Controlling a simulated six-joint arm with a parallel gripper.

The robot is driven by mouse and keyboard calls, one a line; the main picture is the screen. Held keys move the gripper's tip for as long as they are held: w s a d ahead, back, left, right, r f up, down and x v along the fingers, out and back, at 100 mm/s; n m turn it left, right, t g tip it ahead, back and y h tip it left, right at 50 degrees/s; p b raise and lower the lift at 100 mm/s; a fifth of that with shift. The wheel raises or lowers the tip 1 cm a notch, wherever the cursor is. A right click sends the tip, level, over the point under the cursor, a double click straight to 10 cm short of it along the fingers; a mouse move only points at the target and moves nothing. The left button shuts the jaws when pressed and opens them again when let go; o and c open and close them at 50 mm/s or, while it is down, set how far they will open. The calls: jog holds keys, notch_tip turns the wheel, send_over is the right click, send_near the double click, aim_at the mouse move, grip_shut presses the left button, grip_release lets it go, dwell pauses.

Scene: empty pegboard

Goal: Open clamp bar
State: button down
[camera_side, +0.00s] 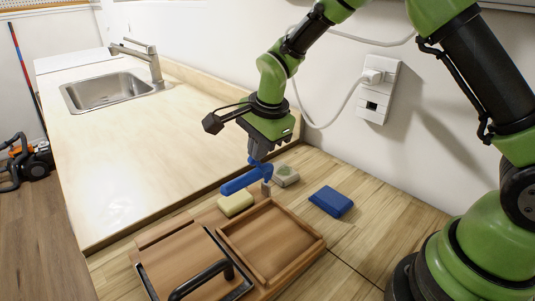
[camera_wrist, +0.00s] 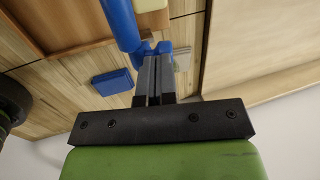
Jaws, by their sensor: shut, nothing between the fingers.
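A black bar handle (camera_side: 203,279) stands over a wooden panel with a dark frame at the front left of the wooden fixture (camera_side: 318,243). A blue bar (camera_side: 240,182) with a forked end sits above the fixture's back edge, and it also shows in the wrist view (camera_wrist: 122,25). I cannot tell which of the two is the clamp bar. My gripper (camera_side: 257,157) points down at the blue bar's forked end, and its fingers are shut with nothing between them. In the wrist view the fingertips (camera_wrist: 153,58) are at the fork; whether they touch it is unclear.
A yellow block (camera_side: 235,203), a grey block (camera_side: 285,175) and a blue block (camera_side: 331,201) lie near the fixture. A wall socket (camera_side: 379,90) with a white cable is behind. The pale counter (camera_side: 135,150) at left is clear up to the sink (camera_side: 105,92).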

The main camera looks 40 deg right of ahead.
jog(key=shift+w+f, duration=0.2)
jog(key=shift+w, duration=1.05)
jog(key=shift+s+d+r, duration=0.1)
jog(key=shift+s+r, duration=0.25)
jog(key=shift+r, duration=0.1)
notch_tip(320, 180, up, 12)
jog(key=shift+w+d, duration=0.15)
jog(key=shift+d, duration=0.25)
jog(key=s+d+r+n+t+y, duration=0.1)
jog(key=s+r+n, duration=0.3)
jog(key=s, duration=0.3)
jog(key=s+r+n+t, duration=0.1)
jog(key=s+r+n, duration=0.25)
jog(key=s, duration=0.35)
jog(key=s+f+n+t, duration=0.2)
jog(key=s+n, duration=0.4)
jog(key=s, duration=0.5)
jog(key=shift+s+d+f+y, duration=0.25)
jog(key=shift+s+f+y, duration=0.05)
